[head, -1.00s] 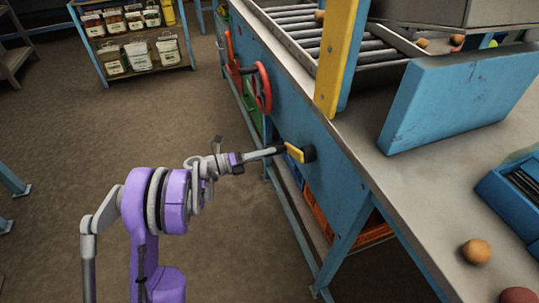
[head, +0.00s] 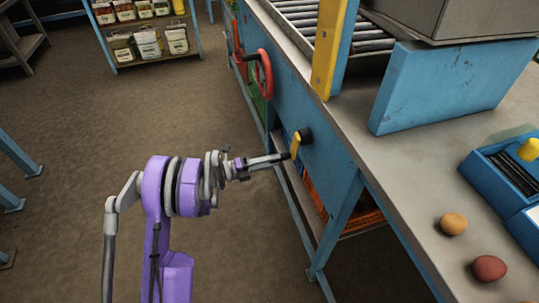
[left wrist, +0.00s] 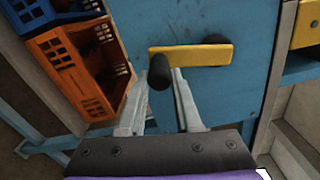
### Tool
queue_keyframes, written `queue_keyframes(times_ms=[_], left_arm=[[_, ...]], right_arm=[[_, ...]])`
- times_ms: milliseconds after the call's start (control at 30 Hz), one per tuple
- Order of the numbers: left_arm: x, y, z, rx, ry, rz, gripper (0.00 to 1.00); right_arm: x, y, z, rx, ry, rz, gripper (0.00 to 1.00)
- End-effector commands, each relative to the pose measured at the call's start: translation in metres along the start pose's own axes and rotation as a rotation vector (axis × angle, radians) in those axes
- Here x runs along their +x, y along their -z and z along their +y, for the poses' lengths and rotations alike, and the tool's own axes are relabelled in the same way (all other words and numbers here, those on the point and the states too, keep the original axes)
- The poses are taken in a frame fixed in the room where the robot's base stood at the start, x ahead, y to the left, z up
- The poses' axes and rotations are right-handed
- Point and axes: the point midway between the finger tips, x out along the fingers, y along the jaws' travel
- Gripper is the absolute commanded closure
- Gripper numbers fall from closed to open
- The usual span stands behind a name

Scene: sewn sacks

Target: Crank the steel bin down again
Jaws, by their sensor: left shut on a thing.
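The steel bin (head: 465,20) is a grey metal box at the top right of the head view, cut off by the frame. Its lower edge is just above the blue panel. The crank has a yellow arm (head: 295,146) on a black hub (head: 305,135) on the blue bench side. My left gripper (head: 287,156) is shut on the crank's black grip. In the left wrist view the black grip (left wrist: 160,72) stands between the two grey fingers, with the yellow arm (left wrist: 195,54) behind it. My right gripper is out of view.
A red handwheel (head: 264,74) sticks out of the bench side beyond the crank. Orange crates (head: 345,222) are under the bench. A blue panel (head: 450,88), a blue box (head: 490,165) and loose potatoes (head: 453,224) are on the bench top.

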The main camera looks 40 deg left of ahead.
Motion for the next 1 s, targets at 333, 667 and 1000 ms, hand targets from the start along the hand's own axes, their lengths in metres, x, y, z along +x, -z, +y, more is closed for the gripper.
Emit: queue_keyframes(times_ms=[333, 667, 1000], left_arm=[[0.000, 0.016, -0.001, -0.150, -0.001, 0.002, 1.00], [0.001, 0.019, -0.002, -0.180, 0.000, 0.002, 1.00], [0.001, 0.019, -0.002, -0.179, 0.001, 0.002, 0.51]], right_arm=[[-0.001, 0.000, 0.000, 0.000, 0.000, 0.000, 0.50], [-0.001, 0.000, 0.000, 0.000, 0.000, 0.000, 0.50], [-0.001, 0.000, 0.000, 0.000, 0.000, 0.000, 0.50]])
